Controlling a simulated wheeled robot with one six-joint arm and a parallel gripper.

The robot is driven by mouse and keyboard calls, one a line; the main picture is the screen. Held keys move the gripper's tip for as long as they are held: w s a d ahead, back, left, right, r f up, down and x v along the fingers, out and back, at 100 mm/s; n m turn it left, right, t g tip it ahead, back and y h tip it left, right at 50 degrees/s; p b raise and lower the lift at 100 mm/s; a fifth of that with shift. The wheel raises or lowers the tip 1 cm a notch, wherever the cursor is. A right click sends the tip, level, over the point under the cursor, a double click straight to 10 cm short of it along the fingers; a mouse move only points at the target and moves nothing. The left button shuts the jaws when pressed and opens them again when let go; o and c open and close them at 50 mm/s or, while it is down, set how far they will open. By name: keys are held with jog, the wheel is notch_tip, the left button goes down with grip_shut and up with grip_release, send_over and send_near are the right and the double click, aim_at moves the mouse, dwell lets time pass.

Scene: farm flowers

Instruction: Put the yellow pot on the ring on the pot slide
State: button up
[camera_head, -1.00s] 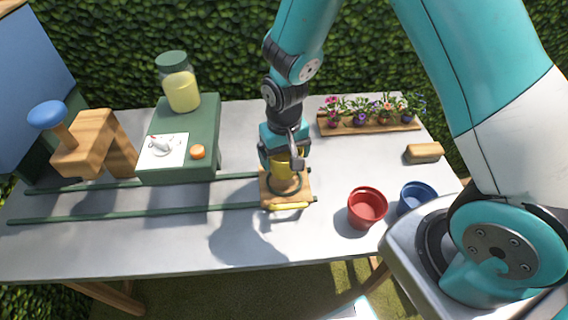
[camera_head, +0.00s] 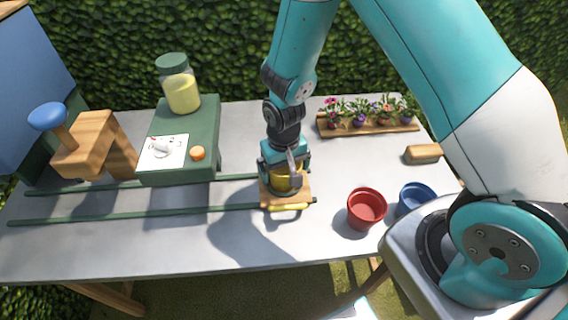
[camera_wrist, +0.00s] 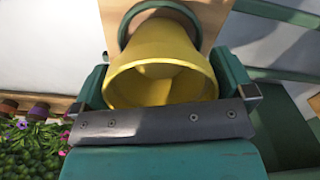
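The yellow pot (camera_head: 283,183) is in my gripper (camera_head: 284,172), low over the wooden pot slide (camera_head: 304,190). In the wrist view the yellow pot (camera_wrist: 160,62) sits between the two fingers (camera_wrist: 168,90), its open mouth facing the camera. The dark ring (camera_wrist: 128,30) shows around the pot's far, narrow end. I cannot tell whether the pot rests in the ring or hangs just above it. In the head view my gripper hides most of the ring.
The slide sits at the right end of two green rails (camera_head: 140,215). A red pot (camera_head: 366,210) and a blue pot (camera_head: 416,197) stand to the right. A flower tray (camera_head: 370,128) is behind. A green stand (camera_head: 200,130) with a jar (camera_head: 180,88) is left.

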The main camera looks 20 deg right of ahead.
notch_tip(320, 180, up, 12)
jog(key=b, duration=0.2)
jog(key=s+a+r+n+y, duration=0.2)
jog(key=s+r+n, duration=0.1)
jog(key=s+r, duration=0.4)
jog(key=s+a+r+n+y, duration=0.2)
jog(key=s+r+n, duration=0.2)
jog(key=s+r, duration=0.4)
jog(key=s, duration=0.3)
jog(key=shift+s+a+r, duration=0.3)
jog(key=shift+s, duration=0.05)
